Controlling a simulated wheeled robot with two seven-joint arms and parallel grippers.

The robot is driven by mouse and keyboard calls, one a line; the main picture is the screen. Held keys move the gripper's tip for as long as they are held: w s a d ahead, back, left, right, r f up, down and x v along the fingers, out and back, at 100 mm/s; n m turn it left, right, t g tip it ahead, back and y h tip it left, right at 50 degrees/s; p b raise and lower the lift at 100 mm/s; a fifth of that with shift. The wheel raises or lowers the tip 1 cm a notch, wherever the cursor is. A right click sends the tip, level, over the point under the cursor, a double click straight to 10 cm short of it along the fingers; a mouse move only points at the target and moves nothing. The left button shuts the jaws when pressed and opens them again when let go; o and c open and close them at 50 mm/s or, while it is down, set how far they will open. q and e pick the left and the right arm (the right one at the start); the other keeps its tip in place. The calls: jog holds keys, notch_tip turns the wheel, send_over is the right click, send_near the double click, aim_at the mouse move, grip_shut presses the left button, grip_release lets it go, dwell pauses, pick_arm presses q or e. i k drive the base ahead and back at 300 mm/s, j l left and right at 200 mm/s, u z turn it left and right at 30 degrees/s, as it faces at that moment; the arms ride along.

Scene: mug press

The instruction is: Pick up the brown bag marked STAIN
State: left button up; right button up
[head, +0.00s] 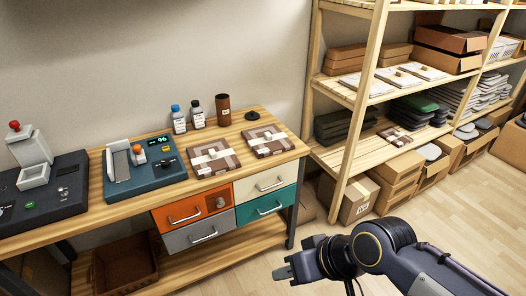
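I cannot read the word STAIN on anything. Two flat brown packages with pale bands lie on the wooden workbench (90,200), a left one (202,170) and a right one (280,148). A similar brown package (396,140) lies on a shelf at the right. I cannot tell whether any of them is the brown bag. My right gripper (283,272) is at the bottom middle, in front of the bench and away from all the packages. It appears empty, seen edge-on, so its opening is unclear. My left gripper is out of view.
A blue-green device (143,185) and a dark press-like machine (50,205) stand on the bench. Two small bottles (179,120) and a brown cylinder (223,110) stand at the back. Drawers (191,212) sit below.

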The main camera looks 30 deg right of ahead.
aim_at(210, 159)
jog(key=u, duration=0.45)
jog(key=i+l+u, duration=0.1)
jog(key=l+u, duration=0.6)
jog(key=u, duration=0.2)
jog(key=l+u, duration=0.35)
jog(key=u, duration=0.15)
jog(key=k+l, duration=0.1)
jog(key=l, duration=0.3)
jog(key=k+l+u, duration=0.15)
jog(key=l, duration=0.65)
jog(key=k+l+u, duration=0.1)
jog(key=l, duration=0.25)
jog(key=k+l+u, duration=0.1)
jog(key=l, duration=0.3)
jog(key=k+l, duration=0.2)
jog(key=l, duration=0.15)
jog(key=u, duration=0.05)
